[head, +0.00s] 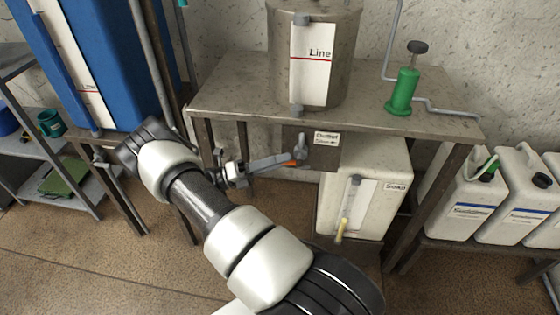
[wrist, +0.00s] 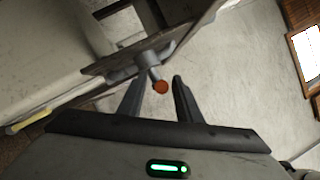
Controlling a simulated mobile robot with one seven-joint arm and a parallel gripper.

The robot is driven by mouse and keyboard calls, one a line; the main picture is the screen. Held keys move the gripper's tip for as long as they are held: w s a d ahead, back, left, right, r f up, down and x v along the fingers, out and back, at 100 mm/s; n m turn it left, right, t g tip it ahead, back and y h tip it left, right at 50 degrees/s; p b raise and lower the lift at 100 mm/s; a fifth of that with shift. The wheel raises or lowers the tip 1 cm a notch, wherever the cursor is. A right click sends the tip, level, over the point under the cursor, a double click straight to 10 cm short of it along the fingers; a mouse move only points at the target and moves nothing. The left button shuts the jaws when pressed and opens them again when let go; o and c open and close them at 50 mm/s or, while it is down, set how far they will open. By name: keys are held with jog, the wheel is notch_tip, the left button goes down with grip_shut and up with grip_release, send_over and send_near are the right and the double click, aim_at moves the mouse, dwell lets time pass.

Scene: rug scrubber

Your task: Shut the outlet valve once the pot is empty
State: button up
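The steel pot (head: 347,45) stands on the metal table; a white gauge board (head: 309,70) with a red line and the word "Line" is on its front. I cannot make out a liquid level there. The outlet valve (head: 301,149) is under the table beside a small sign; its grey lever ends in an orange tip, which also shows in the wrist view (wrist: 160,87). My gripper (head: 284,162) is at the lever, and in the wrist view its fingers (wrist: 157,88) are apart. The orange tip appears between the fingertips, with gaps on both sides.
The metal table (head: 240,85) overhangs the valve. A white tank (head: 383,195) with a gauge and yellow tap stands below it, right of the valve. A green hand pump (head: 403,92) stands on the table. A blue tank (head: 88,50) is left; white canisters (head: 475,205) are right.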

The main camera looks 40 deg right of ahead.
jog(key=b+v, duration=0.2)
jog(key=v, duration=1.5)
jog(key=shift+a, duration=0.2)
jog(key=shift+w, duration=0.1)
jog(key=s+d+r+m+t+y, duration=0.1)
jog(key=s+r+m+t+y, duration=0.15)
jog(key=r+m+y, duration=0.45)
jog(key=s+d+r+m+t+y, duration=0.1)
jog(key=s+r+m+y, duration=0.25)
jog(key=r, duration=0.65)
jog(key=s+a+r+m+t+y, duration=0.4)
jog(key=s+a+r+m+t, duration=0.1)
jog(key=s+m, duration=0.25)
jog(key=s+a+r+m+t+y, duration=0.4)
jog(key=s+a+r+m+t, duration=0.15)
jog(key=s, duration=0.35)
notch_tip(320, 180, up, 23)
jog(key=m+p, duration=0.1)
jog(key=p, duration=2.2)
jog(key=shift+s+t, duration=0.2)
jog(key=shift+t, duration=0.1)
